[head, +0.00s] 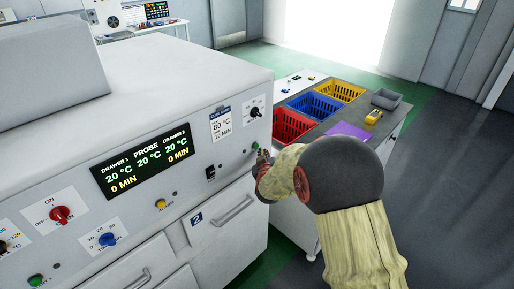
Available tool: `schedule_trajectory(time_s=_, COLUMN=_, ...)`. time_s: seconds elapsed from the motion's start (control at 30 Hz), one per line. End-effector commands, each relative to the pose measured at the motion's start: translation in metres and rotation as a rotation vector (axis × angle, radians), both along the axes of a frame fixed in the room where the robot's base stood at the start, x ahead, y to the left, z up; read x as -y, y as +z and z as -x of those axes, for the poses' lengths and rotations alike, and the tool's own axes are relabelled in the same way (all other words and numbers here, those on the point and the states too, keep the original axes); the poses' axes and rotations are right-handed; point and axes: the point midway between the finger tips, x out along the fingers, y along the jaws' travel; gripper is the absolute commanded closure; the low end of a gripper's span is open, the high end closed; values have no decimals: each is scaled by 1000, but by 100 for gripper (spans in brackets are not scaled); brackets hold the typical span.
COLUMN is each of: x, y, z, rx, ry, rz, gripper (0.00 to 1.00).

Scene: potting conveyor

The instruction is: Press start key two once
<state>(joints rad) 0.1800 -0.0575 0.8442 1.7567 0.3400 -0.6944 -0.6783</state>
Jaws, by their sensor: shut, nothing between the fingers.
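The machine's front panel (75,187) fills the left of the head view. A small green key (255,145) shows at the panel's right end, above the drawer marked 2 (196,218); its own label cannot be read. My gripper (261,156) is shut and empty, at or just beside this green key. I cannot tell whether it touches the key. My wrist and arm hide part of the gripper. Another green key (36,280), labelled 1, sits at the lower left. The display (143,160) reads 20 °C and 0 MIN for both drawers.
A black knob (255,112) sits just above the green key, and a black switch (210,173) to its left. A drawer handle (233,211) sticks out below. Behind my arm, a bench (391,136) holds red, blue and yellow baskets. Open floor (460,200) lies at right.

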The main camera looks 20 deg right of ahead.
Motion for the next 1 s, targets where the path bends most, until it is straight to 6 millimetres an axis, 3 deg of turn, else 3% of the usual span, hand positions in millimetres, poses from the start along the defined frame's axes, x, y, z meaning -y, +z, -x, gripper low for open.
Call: schedule_trajectory(time_s=1.0, x=-3, y=0, z=-9, rx=0, ry=0, rz=0, gripper=100)
